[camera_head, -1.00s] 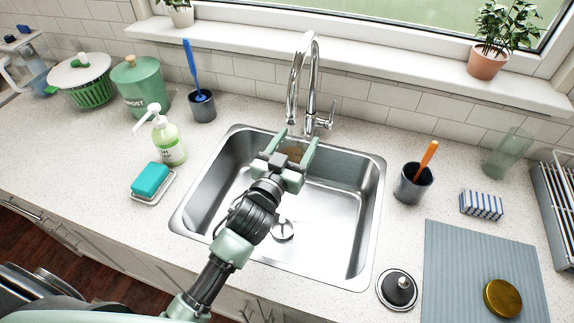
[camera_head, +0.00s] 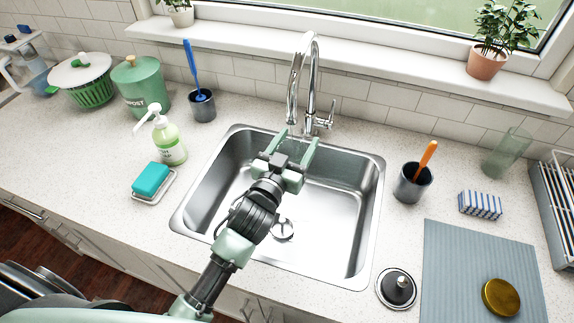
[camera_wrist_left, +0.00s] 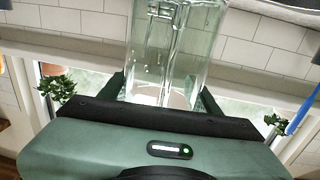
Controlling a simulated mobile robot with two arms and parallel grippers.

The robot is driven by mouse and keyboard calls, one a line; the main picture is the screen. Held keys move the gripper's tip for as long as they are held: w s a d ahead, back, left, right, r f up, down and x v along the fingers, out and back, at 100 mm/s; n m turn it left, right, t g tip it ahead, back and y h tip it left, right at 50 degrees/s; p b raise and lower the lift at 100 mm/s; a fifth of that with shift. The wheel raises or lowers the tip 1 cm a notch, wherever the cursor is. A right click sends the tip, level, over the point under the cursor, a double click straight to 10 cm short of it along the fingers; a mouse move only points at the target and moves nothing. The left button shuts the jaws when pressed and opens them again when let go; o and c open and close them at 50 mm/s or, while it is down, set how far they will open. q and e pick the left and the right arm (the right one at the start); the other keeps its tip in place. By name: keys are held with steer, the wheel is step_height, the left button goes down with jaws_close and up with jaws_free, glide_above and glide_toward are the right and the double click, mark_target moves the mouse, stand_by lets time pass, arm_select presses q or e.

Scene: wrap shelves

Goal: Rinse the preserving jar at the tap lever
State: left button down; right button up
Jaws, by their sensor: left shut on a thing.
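My left gripper (camera_head: 297,141) reaches over the back of the sink (camera_head: 200,190), below the tap spout (camera_head: 292,112). It is shut on the preserving jar, which shows in the left wrist view as a clear glass jar (camera_wrist_left: 172,45) between the two dark fingers. In the head view the jar is see-through and hard to make out between the fingers. The tap lever (camera_head: 333,108) stands at the right of the chrome tap. I cannot tell whether water runs. My right gripper is not in view.
A soap bottle (camera_head: 168,140) and a teal sponge (camera_head: 151,178) stand left of the sink. A dark cup (camera_head: 411,188), a black knobbed lid (camera_head: 397,289) and a grey mat (camera_head: 460,260) with a gold lid (camera_head: 501,297) lie right. The sink basin is otherwise clear.

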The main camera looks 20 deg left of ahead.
arm_select(q)
steer(key=shift+s+d+p, duration=0.2)
steer(key=shift+s+p, duration=0.15)
steer(key=shift+s, duration=2.3)
steer(key=shift+s+d+r, duration=0.1)
steer(key=shift+s, duration=1.3)
steer(key=s+r+p, duration=0.4)
steer(key=s, duration=0.1)
steer(key=shift+d, duration=0.2)
